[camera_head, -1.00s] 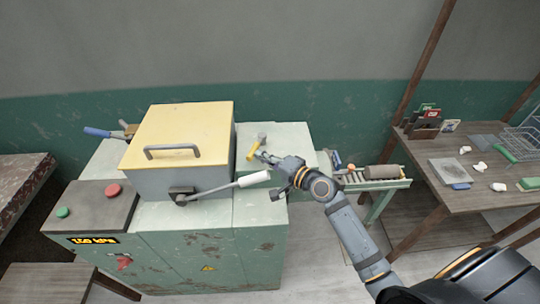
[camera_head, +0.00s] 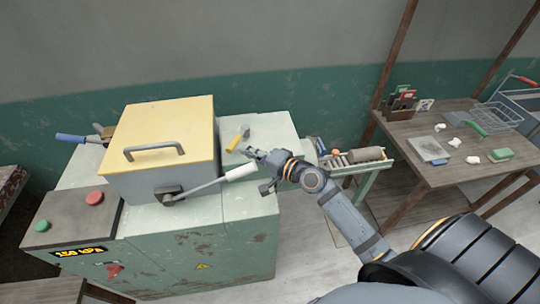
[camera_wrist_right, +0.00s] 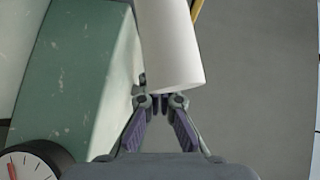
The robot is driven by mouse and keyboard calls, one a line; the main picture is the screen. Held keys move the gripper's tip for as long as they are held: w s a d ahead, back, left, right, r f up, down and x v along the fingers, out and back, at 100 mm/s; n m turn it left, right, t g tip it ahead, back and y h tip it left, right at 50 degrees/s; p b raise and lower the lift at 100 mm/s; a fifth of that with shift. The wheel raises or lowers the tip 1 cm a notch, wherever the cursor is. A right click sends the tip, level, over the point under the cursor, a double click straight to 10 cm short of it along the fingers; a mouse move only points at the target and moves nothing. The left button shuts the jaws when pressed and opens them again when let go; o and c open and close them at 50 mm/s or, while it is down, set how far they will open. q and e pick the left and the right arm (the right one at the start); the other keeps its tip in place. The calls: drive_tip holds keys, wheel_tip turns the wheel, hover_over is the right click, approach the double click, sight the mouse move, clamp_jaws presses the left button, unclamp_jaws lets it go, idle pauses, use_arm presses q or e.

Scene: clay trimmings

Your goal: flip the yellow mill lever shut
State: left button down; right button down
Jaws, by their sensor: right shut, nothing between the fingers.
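The yellow lever (camera_head: 236,140) is a short yellow bar with a grey end on the pale green machine top, right of the yellow-lidded box. My right gripper (camera_head: 251,153) is shut and empty, just to the lever's right and nearer to me; I cannot tell whether they touch. In the right wrist view the shut fingertips (camera_wrist_right: 160,99) are at the lower end of a white cylindrical handle (camera_wrist_right: 170,45), partly behind it. A thin yellow strip (camera_wrist_right: 197,8) shows at the top edge there, probably part of the lever. My left gripper is out of view.
A white-handled grey lever (camera_head: 240,172) juts from the yellow-lidded box (camera_head: 165,125) close to my gripper. A blue-handled lever (camera_head: 70,138) is at the left. A roller rack (camera_head: 350,160) and a cluttered wooden table (camera_head: 410,160) stand to the right.

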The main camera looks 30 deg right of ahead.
drive_tip(key=v, duration=0.9)
drive_tip(key=shift+s+d, duration=0.2)
drive_tip(key=shift+s, duration=0.1)
drive_tip(key=d+m+g+y+p, duration=0.1)
drive_tip(key=m+p, duration=0.1)
drive_tip(key=m, duration=0.3)
drive_tip(key=d+m+g+y+p, duration=0.1)
drive_tip(key=d+m+p, duration=0.1)
drive_tip(key=m, duration=0.4)
drive_tip(key=w+d+r+m+y+p, duration=0.1)
drive_tip(key=m+p, duration=0.1)
drive_tip(key=m, duration=0.3)
drive_tip(key=shift+w+d+r+m+g, duration=0.15)
drive_tip(key=shift+d+m+g, duration=0.2)
drive_tip(key=shift+m+g, duration=0.05)
